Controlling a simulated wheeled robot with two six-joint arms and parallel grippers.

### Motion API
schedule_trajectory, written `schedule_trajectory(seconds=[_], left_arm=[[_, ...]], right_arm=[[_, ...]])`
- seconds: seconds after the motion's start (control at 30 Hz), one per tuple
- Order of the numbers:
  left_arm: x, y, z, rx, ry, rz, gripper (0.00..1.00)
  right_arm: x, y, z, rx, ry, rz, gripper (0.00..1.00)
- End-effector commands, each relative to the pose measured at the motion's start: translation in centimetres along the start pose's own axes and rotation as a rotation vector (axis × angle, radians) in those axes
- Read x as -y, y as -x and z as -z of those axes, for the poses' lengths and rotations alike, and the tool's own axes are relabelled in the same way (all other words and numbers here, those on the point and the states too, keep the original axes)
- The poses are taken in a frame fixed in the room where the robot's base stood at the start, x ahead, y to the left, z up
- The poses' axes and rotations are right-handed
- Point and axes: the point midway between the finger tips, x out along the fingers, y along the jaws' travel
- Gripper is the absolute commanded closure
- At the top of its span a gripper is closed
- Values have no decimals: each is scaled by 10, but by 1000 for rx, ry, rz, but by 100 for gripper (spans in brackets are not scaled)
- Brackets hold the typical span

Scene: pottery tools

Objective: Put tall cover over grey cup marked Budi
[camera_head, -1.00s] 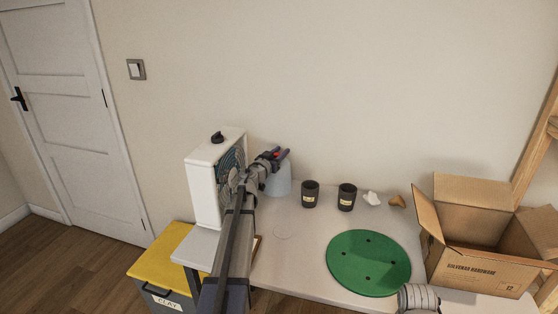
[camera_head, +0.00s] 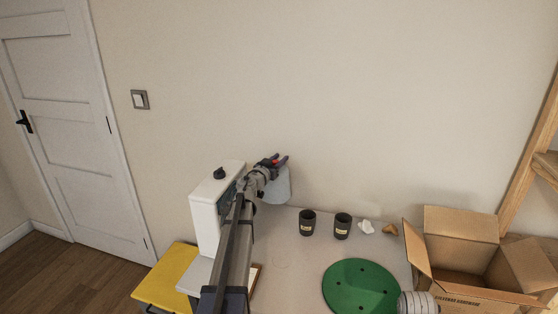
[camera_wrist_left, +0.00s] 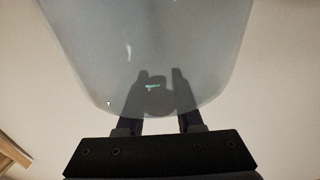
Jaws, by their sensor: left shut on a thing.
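The tall cover (camera_head: 276,188) is a pale grey-blue, see-through shell. My left gripper (camera_head: 274,161) is shut on it at its top and holds it raised near the wall. In the left wrist view the cover (camera_wrist_left: 150,45) fills most of the picture, with the gripper fingers (camera_wrist_left: 160,100) at its near end. Two dark grey cups stand upright on the table to the right of the cover: a left cup (camera_head: 307,228) and a right cup (camera_head: 342,231). Each has a pale label, too small to read.
A green disc with holes (camera_head: 360,285) lies in front of the cups. A white lump (camera_head: 366,227) and a brown lump (camera_head: 390,230) lie right of them. An open cardboard box (camera_head: 460,240) stands at the right.

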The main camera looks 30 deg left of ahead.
Motion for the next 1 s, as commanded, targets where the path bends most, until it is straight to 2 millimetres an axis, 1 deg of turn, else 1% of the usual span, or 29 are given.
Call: schedule_trajectory(seconds=[0.07, 0.17, 0.2, 0.3, 0.4, 0.5, 0.6, 0.7, 1.0], left_arm=[[-10, 2, 2, 0, 0, -2, 100], [-37, 8, 10, 0, 0, -5, 100], [-51, 10, 13, 0, 0, -7, 100], [-84, 18, 21, 0, 0, -5, 100], [-112, 26, 27, 0, 0, -4, 100], [-134, 32, 32, 0, 0, -3, 100], [-146, 36, 34, 0, 0, -1, 100], [-152, 38, 34, 0, 0, 0, 100], [-152, 37, 31, 0, 0, 1, 100]], right_arm=[[0, 2, 0, 0, 0, 0, 50], [-1, 9, -1, 0, 0, 0, 50], [-1, 13, -1, 0, 0, 0, 50], [-2, 20, -1, 0, 0, 0, 50], [-3, 27, -2, 0, 0, 0, 50], [-3, 31, -2, 0, 0, 0, 50], [-3, 34, -2, 0, 0, 0, 50], [-3, 34, -2, 0, 0, 0, 50], [-3, 31, -2, 0, 0, 0, 50]])
